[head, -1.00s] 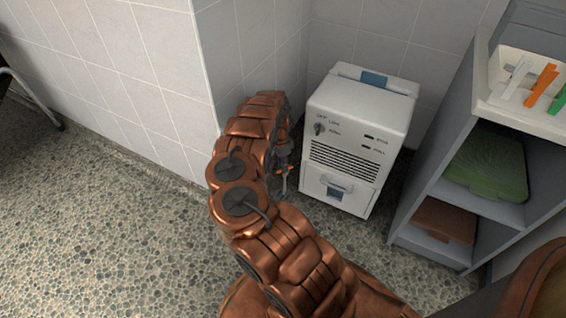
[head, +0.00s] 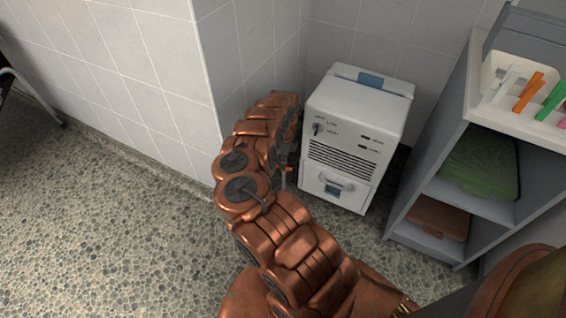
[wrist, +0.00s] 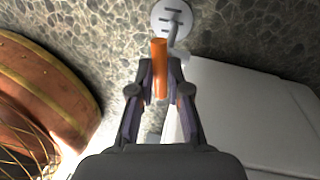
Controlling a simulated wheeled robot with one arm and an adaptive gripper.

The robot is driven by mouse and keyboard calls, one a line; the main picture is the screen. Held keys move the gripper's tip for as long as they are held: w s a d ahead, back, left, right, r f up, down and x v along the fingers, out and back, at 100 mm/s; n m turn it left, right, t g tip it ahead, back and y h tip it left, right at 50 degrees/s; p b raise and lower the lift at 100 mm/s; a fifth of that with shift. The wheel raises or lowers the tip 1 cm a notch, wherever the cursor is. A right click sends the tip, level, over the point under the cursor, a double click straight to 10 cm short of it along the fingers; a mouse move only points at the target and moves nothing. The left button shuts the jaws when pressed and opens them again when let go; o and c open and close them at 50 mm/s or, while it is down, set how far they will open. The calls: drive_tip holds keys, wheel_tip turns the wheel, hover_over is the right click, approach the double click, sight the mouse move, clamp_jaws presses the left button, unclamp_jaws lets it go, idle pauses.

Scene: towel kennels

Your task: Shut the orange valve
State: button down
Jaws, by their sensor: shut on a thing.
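The orange valve handle (wrist: 159,70) stands between the fingertips of my gripper (wrist: 160,88) in the wrist view, and the fingers are shut on it. A grey pipe (wrist: 174,52) runs beside the handle toward a round slotted floor drain (wrist: 172,18). In the head view, a small orange piece of the valve (head: 289,169) shows at the left side of the white machine, beside my gripper (head: 284,160). My copper arm hides most of the valve and gripper there. I cannot tell the handle's exact angle to the pipe.
The white machine (head: 352,120) stands in the wall corner, close to my gripper; its pale casing (wrist: 250,110) fills the right of the wrist view. A grey shelf (head: 440,150) with a green folded item (head: 482,165) stands to its right. Pebbled floor at left is clear.

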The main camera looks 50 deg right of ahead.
drive_tip(key=shift+m, duration=0.4)
drive_tip(key=c, duration=1.1)
unclamp_jaws()
drive_tip(key=shift+c, duration=0.2)
wheel_tip(320, 180, up, 12)
drive_tip(key=d, duration=0.2)
drive_tip(key=shift+w, duration=0.45)
drive_tip(key=shift+d, duration=0.1)
